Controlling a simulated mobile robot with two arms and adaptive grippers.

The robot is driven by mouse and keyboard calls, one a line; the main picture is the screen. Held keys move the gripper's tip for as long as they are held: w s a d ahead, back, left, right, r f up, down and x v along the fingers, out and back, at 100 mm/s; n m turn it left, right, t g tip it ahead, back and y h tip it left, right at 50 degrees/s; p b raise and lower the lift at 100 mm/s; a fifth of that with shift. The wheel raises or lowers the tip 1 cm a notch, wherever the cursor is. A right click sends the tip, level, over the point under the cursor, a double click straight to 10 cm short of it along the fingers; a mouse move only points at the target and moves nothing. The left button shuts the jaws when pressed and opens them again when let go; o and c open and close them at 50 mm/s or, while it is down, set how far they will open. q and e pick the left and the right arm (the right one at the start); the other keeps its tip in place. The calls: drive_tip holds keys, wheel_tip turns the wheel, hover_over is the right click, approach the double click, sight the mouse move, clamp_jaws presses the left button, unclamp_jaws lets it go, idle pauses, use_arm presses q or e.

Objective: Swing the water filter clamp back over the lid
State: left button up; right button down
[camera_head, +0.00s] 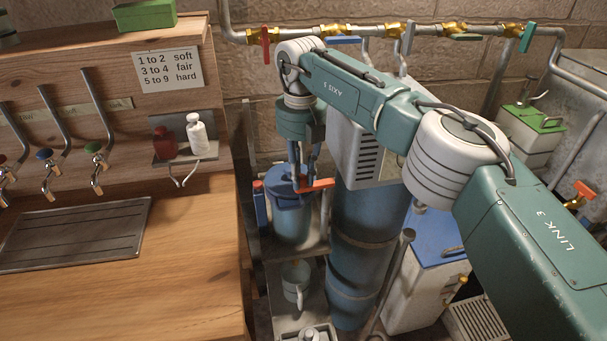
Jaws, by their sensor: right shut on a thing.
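The water filter (291,222) is a blue canister with a darker blue lid (287,174), standing on a shelf right of the wooden counter. The orange-red clamp handle (319,186) shows at the right side of the lid, at about the lid's height. My right gripper (302,180) reaches down from above and is shut on the clamp. Its fingers hide part of the clamp and part of the lid. I cannot tell how far the clamp lies over the lid. My left gripper is not in view.
A tall blue cylinder (360,230) stands close right of the filter. A pale vented box (359,142) is above it. The wooden counter (120,295) is at the left. Pipes with valves (337,30) run along the wall.

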sight(302, 174)
drive_tip(key=shift+w+r+m, duration=0.2)
drive_tip(key=shift+w+m, duration=0.25)
drive_tip(key=shift+m, duration=0.15)
drive_tip(key=shift+r, duration=0.1)
drive_tip(key=c, duration=1.6)
unclamp_jaws()
drive_tip(key=shift+a+f, duration=0.1)
drive_tip(key=shift+f, duration=0.1)
drive_tip(key=shift+r, duration=4.05)
drive_tip(key=shift+f, duration=0.1)
